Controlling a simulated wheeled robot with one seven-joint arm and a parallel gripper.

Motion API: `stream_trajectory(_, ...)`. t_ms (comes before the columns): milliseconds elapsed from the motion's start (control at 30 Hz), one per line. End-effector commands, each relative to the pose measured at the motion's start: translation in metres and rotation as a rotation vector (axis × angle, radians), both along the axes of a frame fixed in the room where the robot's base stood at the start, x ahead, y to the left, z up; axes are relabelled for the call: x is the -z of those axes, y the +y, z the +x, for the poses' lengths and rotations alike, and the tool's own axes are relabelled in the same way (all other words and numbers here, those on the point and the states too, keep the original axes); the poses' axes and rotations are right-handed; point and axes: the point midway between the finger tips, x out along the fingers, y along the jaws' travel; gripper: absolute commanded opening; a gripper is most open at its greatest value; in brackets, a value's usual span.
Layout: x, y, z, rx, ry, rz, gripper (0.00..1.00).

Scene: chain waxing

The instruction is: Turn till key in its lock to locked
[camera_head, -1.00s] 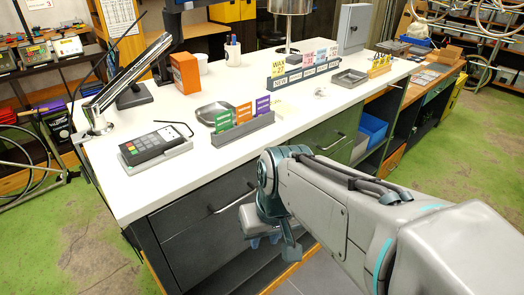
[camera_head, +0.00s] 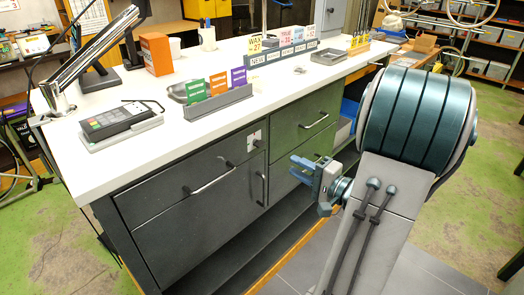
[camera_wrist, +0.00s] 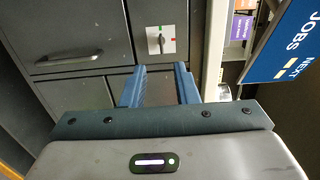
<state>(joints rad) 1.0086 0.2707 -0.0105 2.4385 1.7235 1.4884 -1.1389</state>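The lock plate (camera_head: 255,138) is a small pale plate on the dark grey drawer front, near the drawer's right end. In the wrist view the lock plate (camera_wrist: 167,39) has a red mark and a green mark, with a small grey key (camera_wrist: 160,43) in it that looks roughly upright in that picture. My gripper (camera_head: 295,169) is in front of the drawers, to the right of and below the lock. In the wrist view my gripper (camera_wrist: 160,68) is open and empty, its blue fingers apart, with the lock beyond the gap between their tips. It is not touching the key.
A bar handle (camera_head: 212,179) and an upright handle (camera_head: 263,188) stick out near the lock. The white worktop (camera_head: 150,150) overhangs the drawers and carries a card terminal (camera_head: 112,120) and a card rack (camera_head: 217,102). A blue "JOBS" sign (camera_wrist: 290,40) is at the right of the wrist view.

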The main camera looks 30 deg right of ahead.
Motion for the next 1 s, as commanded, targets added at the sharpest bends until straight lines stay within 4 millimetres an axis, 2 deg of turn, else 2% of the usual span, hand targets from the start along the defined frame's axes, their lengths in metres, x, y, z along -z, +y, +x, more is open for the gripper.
stream_trajectory(100,0.001,-0.008,0.003,0.032,-0.016,0.002,0.27)
stream_trajectory(233,0.0,-0.002,0.019,0.03,-0.017,0.0,0.27)
stream_trajectory(700,0.0,0.031,0.107,0.028,-0.015,0.002,0.27)
stream_trajectory(833,0.0,0.036,0.121,0.03,-0.015,0.001,0.27)
stream_trajectory(1000,0.001,0.038,0.129,0.03,-0.015,0.001,0.27)
